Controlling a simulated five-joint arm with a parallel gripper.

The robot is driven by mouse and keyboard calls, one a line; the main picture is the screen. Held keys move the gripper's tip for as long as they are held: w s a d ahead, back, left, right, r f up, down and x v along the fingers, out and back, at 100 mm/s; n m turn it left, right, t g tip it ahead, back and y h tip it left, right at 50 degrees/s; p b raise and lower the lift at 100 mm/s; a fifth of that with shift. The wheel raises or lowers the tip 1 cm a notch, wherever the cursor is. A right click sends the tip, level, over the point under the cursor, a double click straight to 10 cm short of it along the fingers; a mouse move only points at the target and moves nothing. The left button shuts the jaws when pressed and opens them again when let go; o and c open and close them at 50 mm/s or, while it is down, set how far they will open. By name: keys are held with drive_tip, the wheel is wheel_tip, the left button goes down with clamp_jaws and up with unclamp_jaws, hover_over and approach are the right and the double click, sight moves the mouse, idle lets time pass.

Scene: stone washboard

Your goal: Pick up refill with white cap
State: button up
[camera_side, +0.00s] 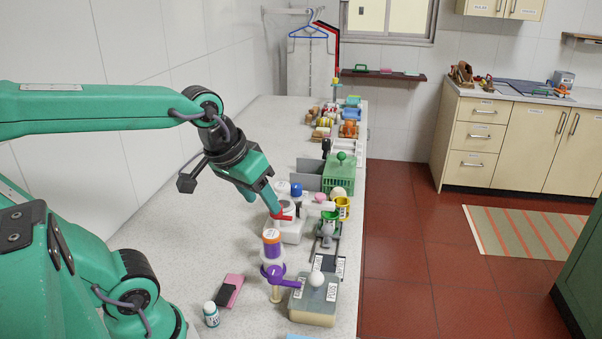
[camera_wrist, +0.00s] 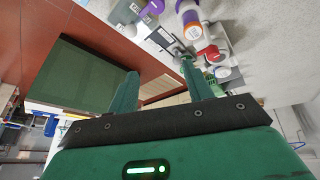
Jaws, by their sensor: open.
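A small bottle with a white cap and a green-and-white label (camera_side: 211,315) stands upright at the front left of the counter. Another white-topped container (camera_side: 282,187) stands beside a blue-capped one (camera_side: 297,190), just beyond my gripper. I cannot tell which of these is the refill. My gripper (camera_side: 262,199) is open, with nothing seen between its fingers, and points down over the middle of the counter, close to a red part on a white device. In the wrist view my gripper (camera_wrist: 160,69) shows its two green fingers apart.
A grey-topped block (camera_side: 315,298) bears a white ball. A green crate (camera_side: 339,176) stands farther back. The counter's left side (camera_side: 165,230) is mostly clear; its right edge drops to red floor.

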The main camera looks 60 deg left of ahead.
drive_tip(key=w+a+n+g, duration=0.1)
drive_tip(key=w+a+n, duration=0.3)
drive_tip(key=w+n, duration=0.15)
drive_tip(key=n+g, duration=0.4)
drive_tip(key=n, duration=1.1)
hover_over(281, 185)
drive_tip(key=f, duration=0.7)
drive_tip(key=shift+s+d+f, duration=0.1)
drive_tip(key=shift+d+f, duration=0.25)
drive_tip(key=shift+f, duration=0.05)
drive_tip(key=shift+a+f+n, duration=0.25)
drive_tip(key=shift+a+n, duration=0.1)
drive_tip(key=shift+n, duration=0.1)
drive_tip(key=shift+f, duration=1.3)
drive_tip(key=shift+f, duration=0.1)
drive_tip(key=shift+w+f, duration=0.2)
drive_tip(key=shift+f, duration=2.3)
